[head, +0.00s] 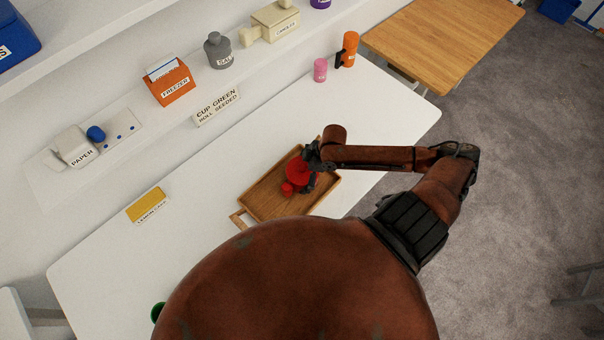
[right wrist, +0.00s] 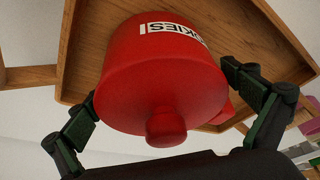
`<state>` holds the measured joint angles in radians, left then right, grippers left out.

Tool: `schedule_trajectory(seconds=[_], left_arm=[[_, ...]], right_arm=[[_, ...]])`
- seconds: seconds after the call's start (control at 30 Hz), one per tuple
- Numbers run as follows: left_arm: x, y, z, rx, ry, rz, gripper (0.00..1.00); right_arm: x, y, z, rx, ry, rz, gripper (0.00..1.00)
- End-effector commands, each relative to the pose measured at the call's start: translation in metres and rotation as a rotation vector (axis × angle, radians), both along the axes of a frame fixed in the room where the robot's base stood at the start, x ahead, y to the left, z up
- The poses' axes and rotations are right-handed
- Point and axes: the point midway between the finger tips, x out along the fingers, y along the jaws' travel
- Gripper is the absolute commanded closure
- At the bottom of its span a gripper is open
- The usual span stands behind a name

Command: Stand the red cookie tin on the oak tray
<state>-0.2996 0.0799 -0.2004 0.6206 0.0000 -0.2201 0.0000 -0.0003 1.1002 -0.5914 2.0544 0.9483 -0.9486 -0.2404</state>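The red cookie tin (head: 298,172) has a round red knob and a white label, partly readable in the right wrist view (right wrist: 165,85). It is at the right part of the oak tray (head: 262,200), over its floor. My left gripper is out of view.
A yellow lemon cake box (head: 149,205) lies on the white table (head: 130,255). A pink jar (head: 320,70) and an orange one (head: 347,50) stand at the far end. The wall shelf holds an orange freezer box (head: 170,83) and a grey jar (head: 217,50). A green thing (head: 158,312) is half hidden.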

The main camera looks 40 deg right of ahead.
Motion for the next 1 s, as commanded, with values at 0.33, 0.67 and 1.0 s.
schedule_trajectory(seconds=[0.33, 0.67, 1.0], left_arm=[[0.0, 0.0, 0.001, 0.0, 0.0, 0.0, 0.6], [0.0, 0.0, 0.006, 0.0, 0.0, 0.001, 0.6], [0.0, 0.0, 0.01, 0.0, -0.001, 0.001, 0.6]], right_arm=[[-0.002, -0.004, 0.01, -0.001, 0.0, 0.0, 0.0], [-0.018, -0.024, 0.072, -0.004, 0.0, 0.001, 0.0], [-0.027, -0.036, 0.111, -0.001, -0.001, 0.0, 0.0]])
